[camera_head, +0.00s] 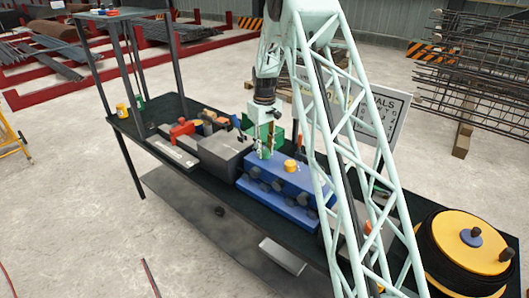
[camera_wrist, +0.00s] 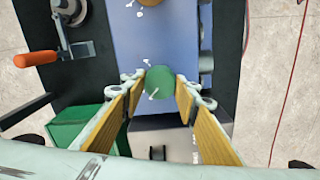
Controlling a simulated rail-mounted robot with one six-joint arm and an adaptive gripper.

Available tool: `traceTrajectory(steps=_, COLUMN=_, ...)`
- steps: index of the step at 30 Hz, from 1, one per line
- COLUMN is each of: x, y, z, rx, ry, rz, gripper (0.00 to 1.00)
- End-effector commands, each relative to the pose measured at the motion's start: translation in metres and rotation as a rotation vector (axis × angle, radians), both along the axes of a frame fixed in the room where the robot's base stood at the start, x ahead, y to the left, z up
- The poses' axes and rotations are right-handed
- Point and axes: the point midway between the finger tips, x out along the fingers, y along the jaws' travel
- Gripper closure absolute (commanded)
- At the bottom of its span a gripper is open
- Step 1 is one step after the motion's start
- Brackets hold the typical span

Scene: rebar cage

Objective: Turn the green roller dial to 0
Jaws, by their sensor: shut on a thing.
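The green roller dial (camera_wrist: 161,82) is a round knob on top of the blue machine (camera_wrist: 160,42), which also shows in the head view (camera_head: 258,187). My gripper (camera_wrist: 165,84) points down at the dial, with its fingertips on the dial's two sides, shut on it. A small white mark shows at the dial's lower-left edge in the wrist view. A white sign lies on the blue surface just beyond the dial; I cannot read it.
A yellow dial (camera_head: 291,166) sits on the same machine, right of my gripper. Dark knobs line the machine's front. A grey box (camera_head: 222,152) stands to the left. An orange-handled lever (camera_wrist: 40,58) and a green bin (camera_wrist: 80,132) lie left in the wrist view.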

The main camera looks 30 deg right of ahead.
Motion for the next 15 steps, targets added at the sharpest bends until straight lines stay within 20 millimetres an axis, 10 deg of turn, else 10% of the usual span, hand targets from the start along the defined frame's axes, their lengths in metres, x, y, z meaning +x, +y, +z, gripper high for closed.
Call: traceTrajectory(steps=15, x=0.0000, y=-0.0001, z=0.0002, rx=0.000, ry=0.000, rz=0.241, gripper=0.82)
